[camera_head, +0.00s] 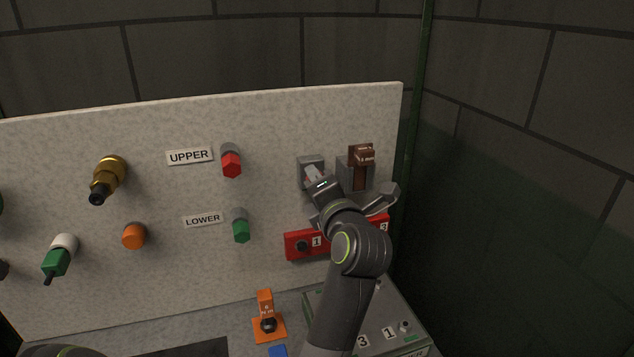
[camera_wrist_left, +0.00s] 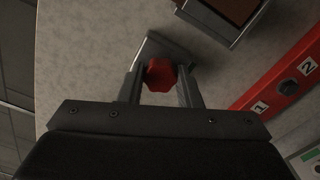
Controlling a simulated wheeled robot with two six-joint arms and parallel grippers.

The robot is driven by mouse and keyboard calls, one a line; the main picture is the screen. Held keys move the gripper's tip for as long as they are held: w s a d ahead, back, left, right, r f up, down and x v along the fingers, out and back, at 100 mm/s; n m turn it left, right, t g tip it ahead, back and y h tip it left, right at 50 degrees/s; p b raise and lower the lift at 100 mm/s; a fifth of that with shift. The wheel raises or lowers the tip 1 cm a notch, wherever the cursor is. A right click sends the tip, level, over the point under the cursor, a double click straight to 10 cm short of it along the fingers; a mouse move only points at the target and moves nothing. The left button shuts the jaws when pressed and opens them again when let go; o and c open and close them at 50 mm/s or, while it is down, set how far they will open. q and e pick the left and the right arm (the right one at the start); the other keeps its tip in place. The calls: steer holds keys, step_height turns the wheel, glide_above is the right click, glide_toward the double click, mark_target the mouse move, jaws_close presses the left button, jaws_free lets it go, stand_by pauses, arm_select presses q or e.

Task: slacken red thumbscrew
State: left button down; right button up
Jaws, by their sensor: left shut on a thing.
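The red thumbscrew (camera_wrist_left: 160,75) shows in the left wrist view, standing on a grey metal block (camera_wrist_left: 172,47) on the speckled panel. My left gripper (camera_wrist_left: 161,84) has one finger on each side of its lobed head and is shut on it. In the head view my left gripper (camera_head: 316,178) reaches up to the grey block (camera_head: 309,163) at the panel's upper right. The thumbscrew is hidden there behind the gripper. My right gripper is not in view.
A brown piece in a grey bracket (camera_head: 361,156) is close on the right. A red numbered bar (camera_head: 296,245) runs below the gripper. UPPER red (camera_head: 231,164) and LOWER green (camera_head: 241,231) knobs are further left. An orange stand (camera_head: 265,306) is below.

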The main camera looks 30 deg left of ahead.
arm_select(q)
steer(key=n, duration=1.6)
steer(key=shift+n, duration=0.4)
steer(key=c, duration=1)
jaws_free()
